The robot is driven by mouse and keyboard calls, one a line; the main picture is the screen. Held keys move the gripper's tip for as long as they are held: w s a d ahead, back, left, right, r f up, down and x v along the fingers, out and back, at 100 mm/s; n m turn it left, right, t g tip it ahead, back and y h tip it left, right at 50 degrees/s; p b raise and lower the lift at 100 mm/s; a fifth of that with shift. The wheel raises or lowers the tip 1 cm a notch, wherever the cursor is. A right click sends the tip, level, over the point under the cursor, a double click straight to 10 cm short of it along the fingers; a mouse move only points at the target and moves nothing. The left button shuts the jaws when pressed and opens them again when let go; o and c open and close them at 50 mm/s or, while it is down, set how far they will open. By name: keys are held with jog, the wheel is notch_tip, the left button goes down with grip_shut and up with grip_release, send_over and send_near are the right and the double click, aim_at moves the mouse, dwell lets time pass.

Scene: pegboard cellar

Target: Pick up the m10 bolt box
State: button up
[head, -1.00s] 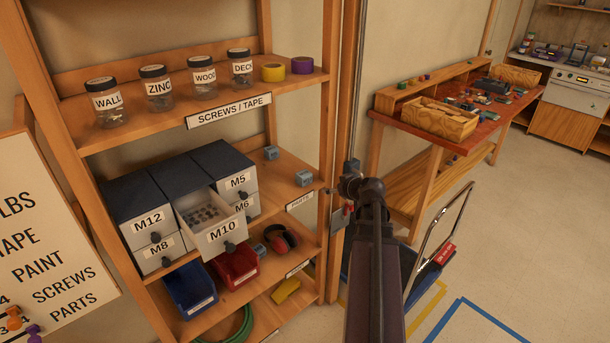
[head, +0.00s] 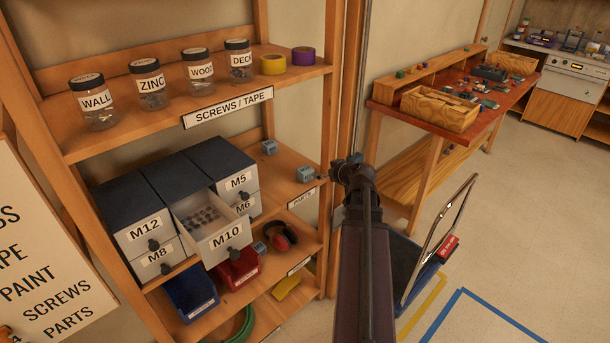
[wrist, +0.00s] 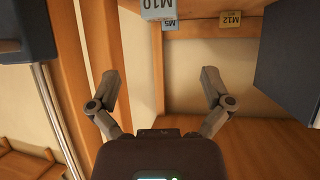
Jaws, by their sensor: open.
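The M10 bolt box, a small grey-blue box, shows at the top edge of the wrist view (wrist: 158,8), its label upside down and its upper part cut off. In the head view, a small blue-grey box (head: 305,174) at the front right of the middle shelf appears to be it; its label is unreadable there. My gripper (wrist: 159,76) is open, with nothing between its fingers. The box lies beyond the fingertips, apart from them. In the head view my arm's end is just right of the box, and the fingers are hard to make out.
An M5 box (wrist: 170,24) and an M12 box (wrist: 230,20) are close by. The drawer cabinet (head: 208,155) stands left on the same shelf, its M10 drawer (head: 225,235) pulled out. A wooden shelf post (head: 330,130) stands beside my gripper. Jars line the shelf above.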

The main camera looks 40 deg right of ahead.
jog(key=b, duration=0.4)
send_near(307, 170)
jog(key=x, duration=0.4)
jog(key=shift+w+d+f, duration=0.1)
jog(key=shift+w+f, duration=0.15)
jog(key=shift+w, duration=0.25)
jog(key=shift+a+b+x, duration=0.1)
jog(key=shift+b+x, duration=0.6)
jog(key=shift+x, duration=0.6)
jog(key=shift+a+b+x, duration=0.15)
jog(key=shift+b+x, duration=0.5)
jog(key=shift+x, duration=0.65)
jog(key=shift+d, duration=0.1)
jog(key=c, duration=1.2)
